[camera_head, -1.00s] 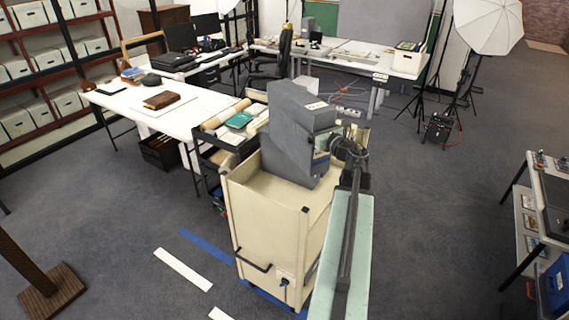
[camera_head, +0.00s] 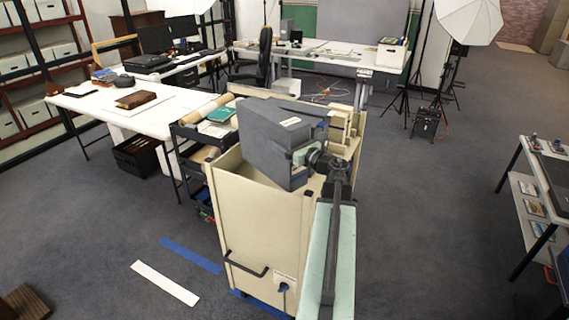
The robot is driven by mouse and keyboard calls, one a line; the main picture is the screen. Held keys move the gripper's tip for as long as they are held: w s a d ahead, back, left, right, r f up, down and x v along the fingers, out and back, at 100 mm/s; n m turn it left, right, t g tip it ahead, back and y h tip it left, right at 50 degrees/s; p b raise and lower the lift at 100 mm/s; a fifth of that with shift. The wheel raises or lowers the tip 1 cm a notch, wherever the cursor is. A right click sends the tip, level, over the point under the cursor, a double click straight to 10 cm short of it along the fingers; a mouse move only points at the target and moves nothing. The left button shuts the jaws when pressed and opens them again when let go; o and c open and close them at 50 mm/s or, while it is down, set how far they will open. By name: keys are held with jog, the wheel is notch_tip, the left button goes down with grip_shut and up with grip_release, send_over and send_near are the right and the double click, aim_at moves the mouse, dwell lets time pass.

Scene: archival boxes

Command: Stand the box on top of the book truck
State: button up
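The grey box (camera_head: 272,143) is at the top of the cream book truck (camera_head: 238,222), within the outline of its raised rim. It looks a little tilted, with its near lower corner close to the top surface. I cannot tell whether it touches that surface. My gripper (camera_head: 314,158) is at the box's right side, at the end of my arm reaching up from the front. It appears shut on the box's right end, but its fingertips are hidden.
Cream blocks (camera_head: 343,128) stand at the truck's far right end. A black cart (camera_head: 190,150) with rolls and a teal book stands close on the left. A white table (camera_head: 90,100) is farther left. Open carpet lies to the right.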

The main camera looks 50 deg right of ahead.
notch_tip(320, 180, down, 2)
jog(key=shift+w+b, duration=0.1)
jog(key=shift+b, duration=0.3)
